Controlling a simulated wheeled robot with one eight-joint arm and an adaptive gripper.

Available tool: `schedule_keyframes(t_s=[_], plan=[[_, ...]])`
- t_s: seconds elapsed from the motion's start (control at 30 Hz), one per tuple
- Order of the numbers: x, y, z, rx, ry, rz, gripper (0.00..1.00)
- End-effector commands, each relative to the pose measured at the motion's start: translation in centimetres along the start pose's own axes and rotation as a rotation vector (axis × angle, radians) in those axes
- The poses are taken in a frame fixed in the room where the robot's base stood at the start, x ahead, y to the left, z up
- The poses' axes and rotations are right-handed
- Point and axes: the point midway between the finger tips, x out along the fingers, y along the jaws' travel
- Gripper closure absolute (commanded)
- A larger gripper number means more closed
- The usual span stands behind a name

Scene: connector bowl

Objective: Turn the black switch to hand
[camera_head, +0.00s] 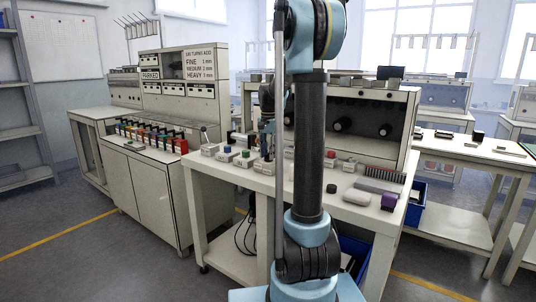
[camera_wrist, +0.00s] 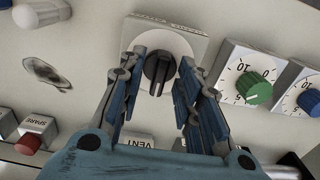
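The black switch (camera_wrist: 158,70) is a dark rotary knob on a square light plate (camera_wrist: 185,36), at the top middle of the wrist view. A pale pointer line on the knob points roughly down in the picture. Lettering on the plate is too small to read. My gripper (camera_wrist: 160,78) is open, with one blue-grey finger to the left of the knob and one to the right. Gaps show between the fingers and the knob. In the head view my gripper (camera_head: 268,136) is over the bench, partly behind my arm; I cannot make out the switch there.
A green dial (camera_wrist: 255,88) and a blue dial (camera_wrist: 309,100) sit right of the switch. A red button (camera_wrist: 28,143) marked SPARE is at lower left, and a VENT label (camera_wrist: 137,141) is below. A purple block (camera_head: 388,201) stands at the bench's right end.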

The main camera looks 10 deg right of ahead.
Motion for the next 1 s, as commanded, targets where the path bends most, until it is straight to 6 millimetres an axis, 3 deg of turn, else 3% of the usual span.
schedule_keyframes(t_s=[0.17,0.3,0.67,1.0], plan=[[-0.01,-0.01,-0.01,0.000,0.000,0.000,0.71],[-0.02,-0.01,-0.01,0.000,0.000,0.000,1.00],[-0.05,-0.06,-0.02,-0.020,0.000,-0.001,1.00],[-0.07,-0.09,-0.02,-0.207,0.000,-0.001,1.00]])
